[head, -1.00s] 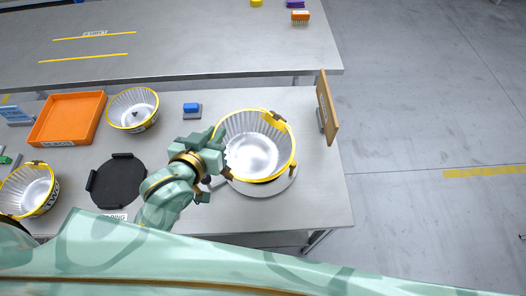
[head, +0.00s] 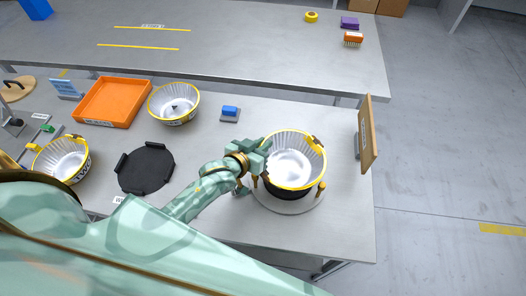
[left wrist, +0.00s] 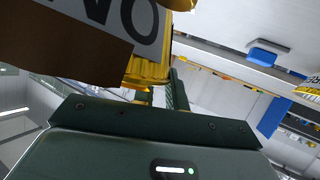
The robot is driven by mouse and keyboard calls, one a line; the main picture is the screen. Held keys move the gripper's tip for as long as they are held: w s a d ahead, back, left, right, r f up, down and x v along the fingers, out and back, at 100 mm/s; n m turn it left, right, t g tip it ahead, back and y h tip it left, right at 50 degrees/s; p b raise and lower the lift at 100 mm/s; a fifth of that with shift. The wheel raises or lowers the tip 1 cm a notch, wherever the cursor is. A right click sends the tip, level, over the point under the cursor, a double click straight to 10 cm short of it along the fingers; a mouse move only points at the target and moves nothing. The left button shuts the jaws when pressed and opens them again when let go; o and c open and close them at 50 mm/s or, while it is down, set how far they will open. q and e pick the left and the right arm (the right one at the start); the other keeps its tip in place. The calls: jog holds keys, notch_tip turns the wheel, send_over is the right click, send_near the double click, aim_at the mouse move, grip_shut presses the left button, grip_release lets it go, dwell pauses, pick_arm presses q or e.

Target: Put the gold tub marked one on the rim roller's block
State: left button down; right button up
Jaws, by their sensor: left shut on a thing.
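A silver, fluted tub with a yellow rim (head: 297,163) is over the rim roller's black block (head: 287,193) on a round grey base (head: 290,207). I cannot tell whether it rests on the block or hangs just above it. My left gripper (head: 264,163) is shut on the tub's left side. In the left wrist view the tub's white label (left wrist: 143,18) shows large dark letters, with an O among them; the frame cuts off the rest. A small yellow post (head: 321,187) stands at the base's right. My right gripper is out of view.
Two similar tubs stand left, one at the back (head: 174,103) and one near my body (head: 61,160). A black round plate (head: 147,169), orange tray (head: 113,101) and blue-topped block (head: 230,112) share the table. An upright brown board (head: 366,135) stands at the right edge.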

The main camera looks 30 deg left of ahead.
pick_arm(q)
jog(key=f, duration=0.2)
jog(key=f+b, duration=0.1)
jog(key=shift+w+f, duration=0.2)
jog(key=shift+f, duration=0.15)
jog(key=c, duration=1.4)
grip_release()
jog(key=shift+r, duration=0.1)
jog(key=p+v, duration=0.2)
jog(key=v, duration=1)
jog(key=shift+p, duration=0.35)
